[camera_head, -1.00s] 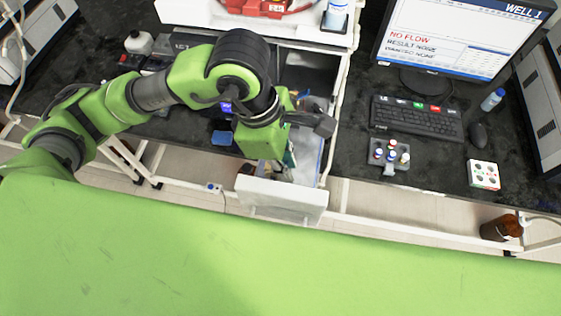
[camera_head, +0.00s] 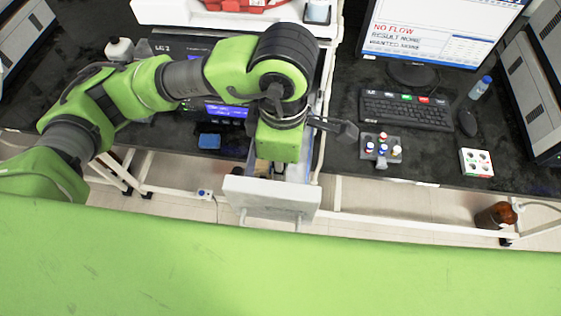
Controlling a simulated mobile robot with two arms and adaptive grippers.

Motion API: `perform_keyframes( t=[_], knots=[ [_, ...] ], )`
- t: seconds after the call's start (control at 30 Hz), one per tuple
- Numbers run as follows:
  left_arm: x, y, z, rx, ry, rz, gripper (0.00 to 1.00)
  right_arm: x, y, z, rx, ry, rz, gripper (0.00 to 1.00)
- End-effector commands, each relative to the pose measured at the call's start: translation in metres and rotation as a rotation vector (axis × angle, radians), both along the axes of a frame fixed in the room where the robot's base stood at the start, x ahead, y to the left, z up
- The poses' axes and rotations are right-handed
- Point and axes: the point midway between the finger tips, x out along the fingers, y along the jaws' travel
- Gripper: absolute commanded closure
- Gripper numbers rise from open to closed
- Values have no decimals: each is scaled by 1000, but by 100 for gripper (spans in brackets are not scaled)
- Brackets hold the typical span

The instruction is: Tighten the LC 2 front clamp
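The LC 2 instrument (camera_head: 163,47) stands on the dark bench at the left, with its name label and a lit blue display visible beside my arm. My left arm crosses in front of it and hides much of its front. I cannot make out the front clamp. My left gripper (camera_head: 343,129) appears as a dark grey shape to the right of the green wrist, above the bench edge and away from the instrument's front. Whether its fingers are open or shut is unclear, and I see nothing held. My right gripper is out of view.
An open drawer with a white front panel (camera_head: 268,197) juts out below my wrist. To the right are a vial rack (camera_head: 381,149), keyboard (camera_head: 407,109), mouse (camera_head: 467,122), monitor (camera_head: 440,30) reading NO FLOW, and a white box (camera_head: 476,162). A brown bottle (camera_head: 494,215) stands low at right.

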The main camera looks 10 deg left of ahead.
Motion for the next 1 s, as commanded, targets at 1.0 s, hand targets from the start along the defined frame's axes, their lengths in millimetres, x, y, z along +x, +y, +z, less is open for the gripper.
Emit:
perform_keyframes(
  t=[1.0],
  knots=[
    [1,-2,92,-1,-3,-1,69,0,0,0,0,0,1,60]
  ],
)
